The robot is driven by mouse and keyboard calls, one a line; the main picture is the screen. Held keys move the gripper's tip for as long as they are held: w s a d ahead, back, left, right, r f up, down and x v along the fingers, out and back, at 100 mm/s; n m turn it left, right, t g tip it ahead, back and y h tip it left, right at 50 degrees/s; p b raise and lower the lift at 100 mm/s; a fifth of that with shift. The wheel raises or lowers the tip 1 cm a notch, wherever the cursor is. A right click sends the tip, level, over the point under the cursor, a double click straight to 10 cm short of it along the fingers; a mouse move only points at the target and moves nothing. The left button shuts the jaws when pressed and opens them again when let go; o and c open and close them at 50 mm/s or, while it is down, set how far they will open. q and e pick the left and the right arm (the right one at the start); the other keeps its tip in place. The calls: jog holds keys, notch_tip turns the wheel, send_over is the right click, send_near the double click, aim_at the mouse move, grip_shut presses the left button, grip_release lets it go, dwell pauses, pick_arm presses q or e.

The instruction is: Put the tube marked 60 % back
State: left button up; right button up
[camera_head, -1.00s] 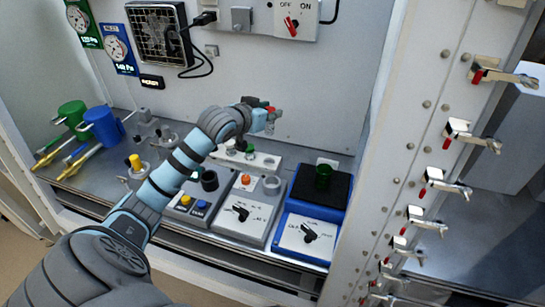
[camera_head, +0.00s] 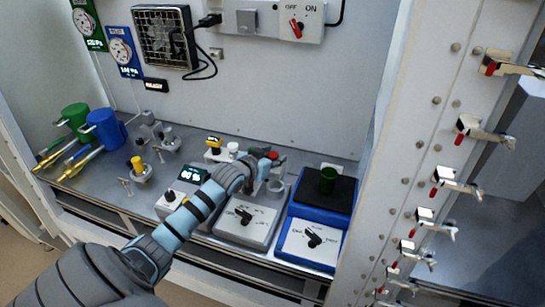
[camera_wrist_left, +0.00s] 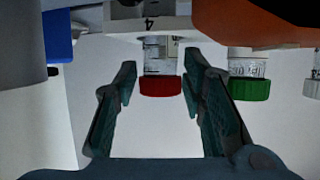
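A red-capped tube (camera_wrist_left: 160,85) stands in the white rack (camera_wrist_left: 120,30), by a mark that looks like 4; its red cap also shows in the head view (camera_head: 273,155). My left gripper (camera_wrist_left: 160,82) has its fingers apart, one on each side of the red cap, with a narrow gap to it. In the head view my left gripper (camera_head: 268,165) is low over the rack and hides much of it. A green-capped tube (camera_wrist_left: 249,88) stands to the right in the wrist view. My right gripper is not in view.
A white cap (camera_head: 233,148) and a yellow part (camera_head: 213,142) show left of the gripper. A grey dial box (camera_head: 245,222) and a blue device (camera_head: 310,240) with a green-topped holder (camera_head: 328,179) stand in front and right.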

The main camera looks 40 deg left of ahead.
pick_arm(q)
jog(key=shift+r, duration=0.1)
jog(key=p+v, duration=0.4)
jog(key=v, duration=0.8)
jog(key=shift+r, duration=0.1)
